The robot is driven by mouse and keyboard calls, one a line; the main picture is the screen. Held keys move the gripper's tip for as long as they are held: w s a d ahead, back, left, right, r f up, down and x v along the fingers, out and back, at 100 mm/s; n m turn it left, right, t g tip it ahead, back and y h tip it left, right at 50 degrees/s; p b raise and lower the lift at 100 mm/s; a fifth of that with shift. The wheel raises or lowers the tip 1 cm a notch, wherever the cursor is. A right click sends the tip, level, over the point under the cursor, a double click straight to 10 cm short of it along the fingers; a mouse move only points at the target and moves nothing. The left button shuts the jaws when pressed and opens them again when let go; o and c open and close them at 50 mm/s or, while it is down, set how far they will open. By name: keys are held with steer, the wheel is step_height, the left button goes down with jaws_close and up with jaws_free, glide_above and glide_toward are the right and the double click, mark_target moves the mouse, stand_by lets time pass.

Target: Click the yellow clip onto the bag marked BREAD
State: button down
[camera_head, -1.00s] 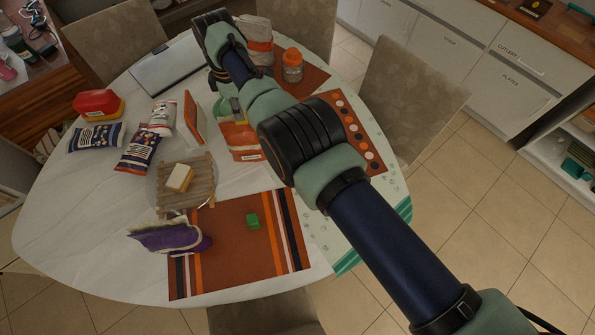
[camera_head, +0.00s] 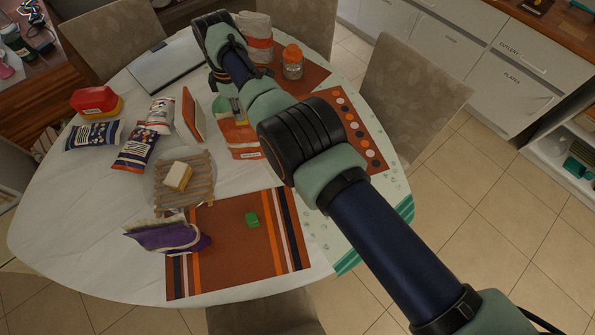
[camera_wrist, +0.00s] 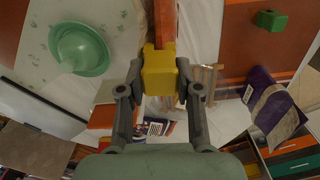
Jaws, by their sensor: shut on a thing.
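My gripper (camera_wrist: 160,75) is shut on the yellow clip (camera_wrist: 160,73), which sits between its fingertips in the wrist view. An orange strip, seen edge-on, runs upward behind the clip; I cannot tell whether the clip touches it. In the head view an orange and white bag (camera_head: 238,138) stands just below my gripper, with a small label too small to read. A bit of yellow shows at its top, partly hidden by my arm. A purple bag (camera_head: 168,236) lies at the table's front, also in the wrist view (camera_wrist: 268,98). I cannot read BREAD on any bag.
Dark-patterned packets (camera_head: 136,148) lie at left near a red container (camera_head: 95,101). A wooden rack (camera_head: 200,190) holds a pale block (camera_head: 178,176). An orange-lidded jar (camera_head: 292,62) stands at the back. A green block (camera_head: 252,220) lies on the front mat (camera_head: 225,255).

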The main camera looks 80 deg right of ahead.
steer(key=shift+f+b, duration=0.5)
steer(key=shift+f, duration=0.05)
steer(key=c, duration=0.7)
jaws_free()
steer(key=shift+c, duration=0.5)
steer(key=shift+c, duration=1)
step_height(320, 180, up, 7)
steer(key=p, duration=0.6)
steer(key=shift+r+p, duration=0.1)
steer(key=shift+p, duration=0.2)
